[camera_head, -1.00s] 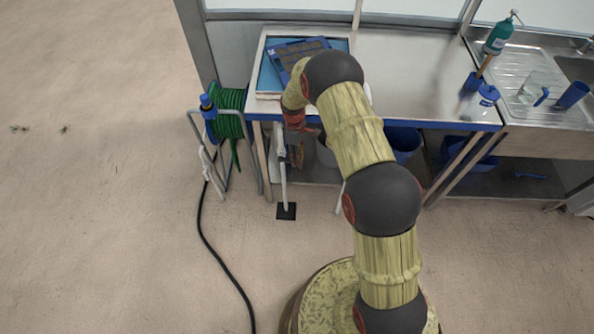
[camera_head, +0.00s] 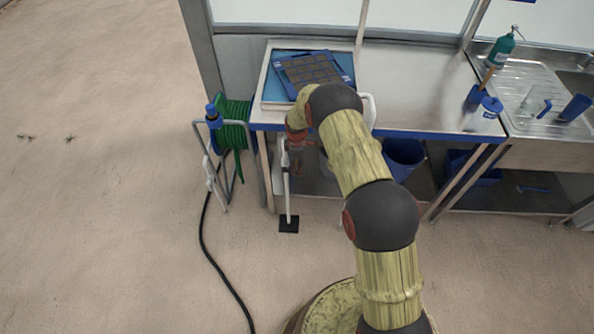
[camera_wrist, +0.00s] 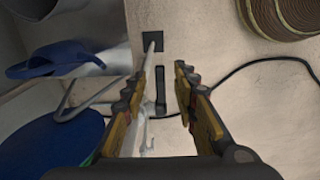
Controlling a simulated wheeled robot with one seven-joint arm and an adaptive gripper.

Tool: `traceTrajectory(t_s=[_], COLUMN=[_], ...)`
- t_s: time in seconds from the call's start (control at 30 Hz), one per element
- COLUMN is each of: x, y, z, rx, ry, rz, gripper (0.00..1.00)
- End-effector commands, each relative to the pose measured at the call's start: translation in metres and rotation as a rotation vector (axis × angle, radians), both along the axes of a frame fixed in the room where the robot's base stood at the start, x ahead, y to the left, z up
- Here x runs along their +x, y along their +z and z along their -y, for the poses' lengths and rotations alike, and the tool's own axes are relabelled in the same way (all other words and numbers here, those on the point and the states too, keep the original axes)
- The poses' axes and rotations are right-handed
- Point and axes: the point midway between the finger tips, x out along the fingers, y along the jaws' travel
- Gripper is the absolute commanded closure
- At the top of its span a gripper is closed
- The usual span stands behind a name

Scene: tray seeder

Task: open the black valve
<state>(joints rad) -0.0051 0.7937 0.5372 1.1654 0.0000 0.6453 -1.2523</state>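A white standpipe (camera_head: 287,190) rises from a square black base plate (camera_head: 289,225) in front of the table. The pipe also shows in the wrist view (camera_wrist: 149,62), running up to its base plate (camera_wrist: 152,41). A short black bar (camera_wrist: 160,92), which looks like the valve's handle, shows beside the pipe in the wrist view. My gripper (camera_wrist: 161,78) is open, with the bar showing between its two fingers. I cannot tell whether the fingers touch it. In the head view my gripper (camera_head: 297,163) is beside the pipe top, partly hidden by my arm.
A table (camera_head: 411,79) carries a blue seed tray (camera_head: 310,70) at its left. A green hose reel (camera_head: 235,124) stands left of the pipe, with a black hose (camera_head: 217,268) on the floor. A blue bin (camera_head: 404,158) is under the table.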

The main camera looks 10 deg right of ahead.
Motion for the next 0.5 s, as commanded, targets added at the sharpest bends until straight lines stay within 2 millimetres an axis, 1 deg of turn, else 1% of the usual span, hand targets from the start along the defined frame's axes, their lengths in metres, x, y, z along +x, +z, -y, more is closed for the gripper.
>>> traceTrajectory(t_s=[0.03, 0.17, 0.43, 0.5], x=[0.0000, -0.0001, -0.0001, -0.0001], y=[-0.0060, -0.0128, -0.0137, -0.0137], z=[0.0000, 0.0000, 0.0000, 0.0001], rx=[0.000, 0.000, 0.000, 0.000], ry=[0.000, 0.000, -0.001, -0.001], rz=[0.000, 0.000, 0.000, 0.000], gripper=[0.71, 0.71, 0.71, 0.75])
